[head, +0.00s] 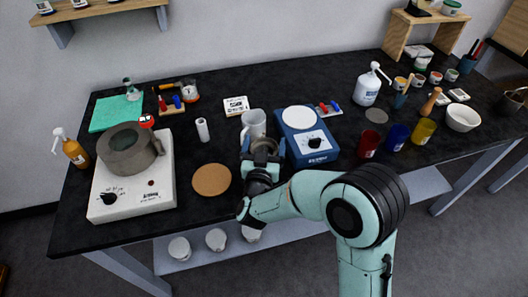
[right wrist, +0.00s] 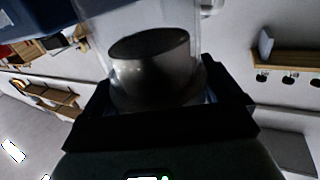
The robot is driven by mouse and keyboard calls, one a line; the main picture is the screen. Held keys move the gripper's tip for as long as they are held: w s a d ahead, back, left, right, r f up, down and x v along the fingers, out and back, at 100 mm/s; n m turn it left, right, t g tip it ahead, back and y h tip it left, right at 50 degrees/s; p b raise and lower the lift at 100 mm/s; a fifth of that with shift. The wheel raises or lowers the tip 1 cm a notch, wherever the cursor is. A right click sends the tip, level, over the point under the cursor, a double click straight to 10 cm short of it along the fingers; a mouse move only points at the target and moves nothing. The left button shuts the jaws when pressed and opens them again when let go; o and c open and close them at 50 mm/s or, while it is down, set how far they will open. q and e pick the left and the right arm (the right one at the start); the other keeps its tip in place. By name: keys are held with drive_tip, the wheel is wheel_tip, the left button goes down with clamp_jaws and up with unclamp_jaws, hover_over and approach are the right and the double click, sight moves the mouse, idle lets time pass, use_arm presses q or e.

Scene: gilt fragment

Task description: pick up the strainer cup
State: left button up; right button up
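The strainer cup, a round grey metal cup (head: 265,146), stands out between the fingers of my right gripper (head: 263,154), just in front of a white mug (head: 254,122). In the right wrist view the grey cup (right wrist: 150,65) fills most of the space between the dark fingers of the right gripper (right wrist: 155,95). The frames do not show clearly whether the fingers press on its sides, or whether its base touches the table. My left gripper is not in view.
A blue hot plate (head: 318,152) is close on the right of the gripper. A cork mat (head: 211,180) lies to the left, and a white scale-like unit (head: 130,200) with a grey pot (head: 128,155) stands farther left. The black worktop (head: 215,97) is bare in places behind.

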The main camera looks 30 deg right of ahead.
drive_tip(key=c, duration=0.5)
drive_tip(key=shift+c, duration=0.2)
use_arm(q)
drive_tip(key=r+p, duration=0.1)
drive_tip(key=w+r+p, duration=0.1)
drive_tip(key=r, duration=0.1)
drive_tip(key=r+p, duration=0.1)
drive_tip(key=p, duration=0.1)
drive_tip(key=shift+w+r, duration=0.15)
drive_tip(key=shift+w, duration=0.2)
use_arm(e)
wheel_tip(320, 180, up, 20)
